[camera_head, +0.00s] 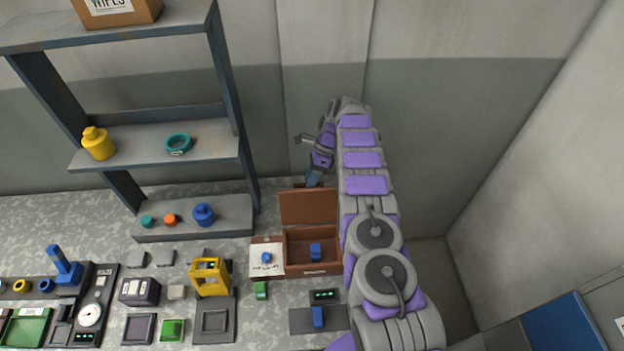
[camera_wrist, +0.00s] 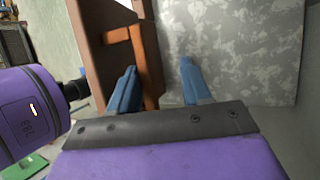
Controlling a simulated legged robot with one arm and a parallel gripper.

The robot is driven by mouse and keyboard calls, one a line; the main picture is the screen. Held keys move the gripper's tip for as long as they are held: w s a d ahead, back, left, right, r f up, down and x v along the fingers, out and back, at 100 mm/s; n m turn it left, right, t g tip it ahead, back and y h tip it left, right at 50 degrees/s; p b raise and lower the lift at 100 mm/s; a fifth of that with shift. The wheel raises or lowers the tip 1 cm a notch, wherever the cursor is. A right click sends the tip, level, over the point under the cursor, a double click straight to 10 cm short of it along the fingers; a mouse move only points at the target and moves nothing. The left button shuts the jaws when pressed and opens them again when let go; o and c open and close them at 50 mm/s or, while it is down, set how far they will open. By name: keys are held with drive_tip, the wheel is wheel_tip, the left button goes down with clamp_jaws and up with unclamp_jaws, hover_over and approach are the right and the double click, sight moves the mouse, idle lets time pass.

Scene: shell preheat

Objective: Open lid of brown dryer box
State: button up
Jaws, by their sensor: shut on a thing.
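The brown dryer box (camera_head: 300,268) sits on the bench in the head view. Its lid (camera_head: 308,207) stands raised, about upright, at the back edge, so the inside shows. A small blue part (camera_head: 315,252) lies inside. My gripper (camera_head: 314,179) is behind the lid's top edge, its blue fingers pointing down to it. The left finger overlaps the bar; contact on the right finger is unclear.
A yellow frame device (camera_head: 209,277) stands further left. A grey shelf unit (camera_head: 160,145) rises at back left. A small display (camera_head: 324,296) is in front. Walls close off the back and right.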

drive_tip(key=shift+s+d+f+g, duration=0.1)
drive_tip(key=shift+s+f+g, duration=0.05)
drive_tip(key=shift+s+f, duration=0.3)
drive_tip(key=shift+s+d+f+g, duration=0.1)
drive_tip(key=shift+s+f+g, duration=0.1)
drive_tip(key=shift+f, duration=0.35)
drive_tip(key=r, duration=0.5)
drive_tip(key=shift+a, duration=0.25)
drive_tip(key=shift+s+d+r, duration=0.2)
drive_tip(key=shift+s+d, duration=0.05)
drive_tip(key=shift+s, duration=0.2)
drive_tip(key=s+d+r+b, duration=0.1)
drive_tip(key=s+d, duration=0.2)
drive_tip(key=s, duration=1)
drive_tip(key=shift+s+r, duration=0.2)
